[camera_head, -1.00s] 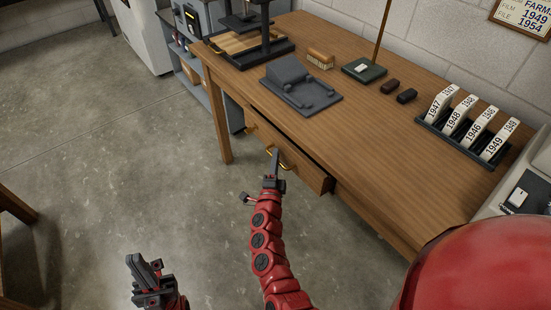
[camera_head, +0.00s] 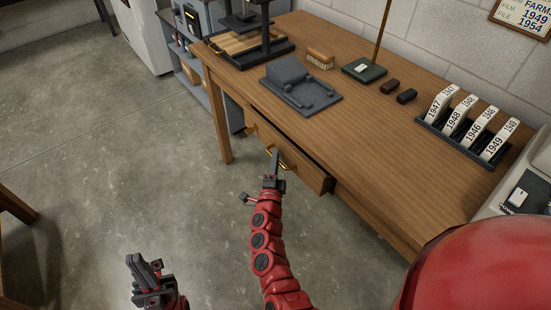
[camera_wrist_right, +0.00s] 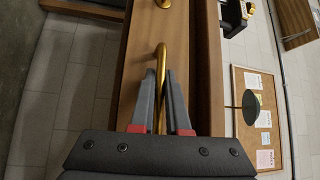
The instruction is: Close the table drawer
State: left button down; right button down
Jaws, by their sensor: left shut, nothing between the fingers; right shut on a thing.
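The wooden table (camera_head: 375,150) has a drawer (camera_head: 312,178) under its near edge, and the drawer front stands out a little from the table. In the right wrist view the drawer front (camera_wrist_right: 139,55) is upright in the picture, with a brass handle (camera_wrist_right: 162,58) between the fingers. My right gripper (camera_head: 274,165) is shut on this handle; it also shows in the right wrist view (camera_wrist_right: 162,95). The drawer's inside is mostly hidden. My left gripper (camera_head: 142,268) is shut and empty, low over the floor, away from the table.
On the tabletop are a dark grey device (camera_head: 298,85), a brush (camera_head: 320,59), a green base (camera_head: 364,70) with a rod and a rack of numbered tabs (camera_head: 466,125). A grey shelf (camera_head: 190,72) stands behind the left table leg.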

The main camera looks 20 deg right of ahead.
aim_at(285, 155)
dwell(0.4)
jog(key=d, duration=0.1)
jog(key=w+d+b, duration=0.1)
jog(key=d, duration=0.1)
jog(key=shift+d+f, duration=0.15)
jog(key=shift+w+d, duration=0.2)
jog(key=shift+d, duration=0.1)
jog(key=shift+r, duration=0.2)
jog(key=c, duration=1.2)
grip_release()
jog(key=v, duration=1.7)
jog(key=shift+s+a, duration=0.15)
jog(key=shift+s, duration=0.1)
